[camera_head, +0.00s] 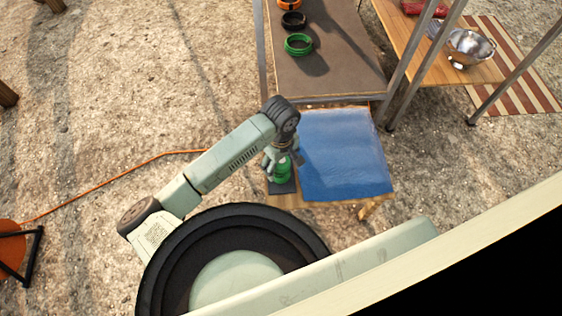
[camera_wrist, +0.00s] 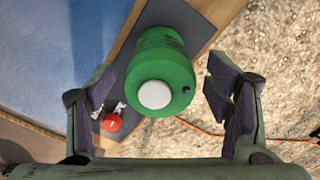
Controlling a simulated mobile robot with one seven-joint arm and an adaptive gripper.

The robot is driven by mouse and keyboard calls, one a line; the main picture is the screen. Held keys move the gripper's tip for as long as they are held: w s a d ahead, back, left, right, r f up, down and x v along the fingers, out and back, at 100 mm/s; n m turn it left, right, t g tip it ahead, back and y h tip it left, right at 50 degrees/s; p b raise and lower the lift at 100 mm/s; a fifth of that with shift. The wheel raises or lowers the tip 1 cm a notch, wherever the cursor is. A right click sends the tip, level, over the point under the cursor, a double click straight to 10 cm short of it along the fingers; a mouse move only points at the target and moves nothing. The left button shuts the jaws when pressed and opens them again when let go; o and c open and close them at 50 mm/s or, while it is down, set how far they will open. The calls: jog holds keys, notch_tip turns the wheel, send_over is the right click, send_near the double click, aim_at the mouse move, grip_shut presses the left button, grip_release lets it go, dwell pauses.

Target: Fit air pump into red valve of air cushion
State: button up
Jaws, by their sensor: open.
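The air pump (camera_wrist: 160,55) is a green cylinder with a white round end facing the wrist camera. It stands on a dark mat (camera_wrist: 208,10) and also shows in the head view (camera_head: 283,172), partly hidden by my gripper. My gripper (camera_wrist: 158,92) is open, with its fingers on either side of the pump and visible gaps between. In the head view my gripper (camera_head: 280,158) is just above the pump. The blue air cushion (camera_head: 345,155) lies flat beside it. A small red round piece (camera_wrist: 111,122), apparently the red valve, lies by the cushion's edge near the left finger.
Pump and cushion share a small wooden table (camera_head: 315,203). Behind it is a brown deck (camera_head: 330,60) with a green coil (camera_head: 298,44) and a black coil (camera_head: 293,20). Metal posts (camera_head: 415,70) stand at the right. An orange cable (camera_head: 110,175) crosses the gravel.

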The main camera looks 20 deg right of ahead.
jog(key=shift+r, duration=0.1)
notch_tip(320, 180, up, 12)
dwell(0.5)
dwell(0.4)
